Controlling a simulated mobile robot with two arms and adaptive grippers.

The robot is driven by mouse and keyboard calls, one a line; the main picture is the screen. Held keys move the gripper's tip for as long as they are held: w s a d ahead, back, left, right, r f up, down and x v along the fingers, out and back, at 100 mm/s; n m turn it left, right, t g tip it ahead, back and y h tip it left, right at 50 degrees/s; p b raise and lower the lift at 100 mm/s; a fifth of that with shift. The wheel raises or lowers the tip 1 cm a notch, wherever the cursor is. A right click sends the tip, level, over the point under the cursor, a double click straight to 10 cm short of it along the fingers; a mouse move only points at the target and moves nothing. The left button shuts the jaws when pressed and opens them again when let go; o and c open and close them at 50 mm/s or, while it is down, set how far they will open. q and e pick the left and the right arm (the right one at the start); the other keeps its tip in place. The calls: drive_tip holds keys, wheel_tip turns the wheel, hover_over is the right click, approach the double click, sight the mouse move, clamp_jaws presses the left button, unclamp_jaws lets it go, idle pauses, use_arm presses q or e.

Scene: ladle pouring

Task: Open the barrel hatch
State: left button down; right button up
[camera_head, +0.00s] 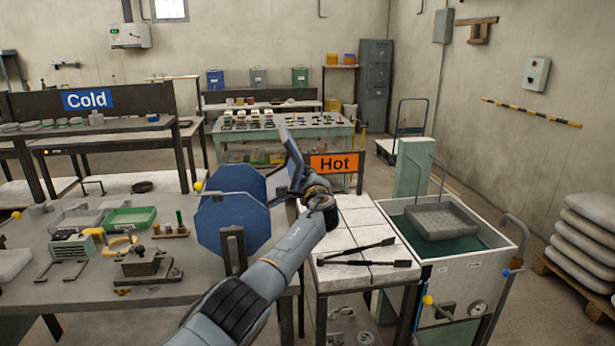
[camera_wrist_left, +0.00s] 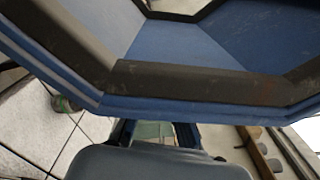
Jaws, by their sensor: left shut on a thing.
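The blue octagonal barrel (camera_head: 220,220) stands at the right end of the grey left-hand table, held by a dark upright bracket. A blue panel, seemingly the barrel hatch (camera_head: 290,150), stands nearly edge-on right of the barrel. My left gripper (camera_head: 303,178) is shut on its edge, with the arm reaching up from below. In the left wrist view the hatch (camera_wrist_left: 200,108) shows a blue outer edge, a dark inner frame and blue facets. My gripper's fingertips are largely hidden there. My right gripper is not in view.
Right of the arm, a white-tiled table (camera_head: 355,228) carries dark tongs (camera_head: 365,250) under a "Hot" sign (camera_head: 335,163). A grey tray (camera_head: 441,220) sits over a white tank (camera_head: 462,280). Small tools and a green tray (camera_head: 130,218) lie on the left table.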

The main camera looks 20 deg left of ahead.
use_arm(q)
drive_tip(key=c, duration=1.4)
unclamp_jaws()
drive_tip(key=shift+r, duration=0.1)
drive_tip(key=shift+s+d, duration=0.45)
drive_tip(key=shift+s, duration=0.15)
drive_tip(key=v, duration=1)
drive_tip(key=shift+s, duration=0.3)
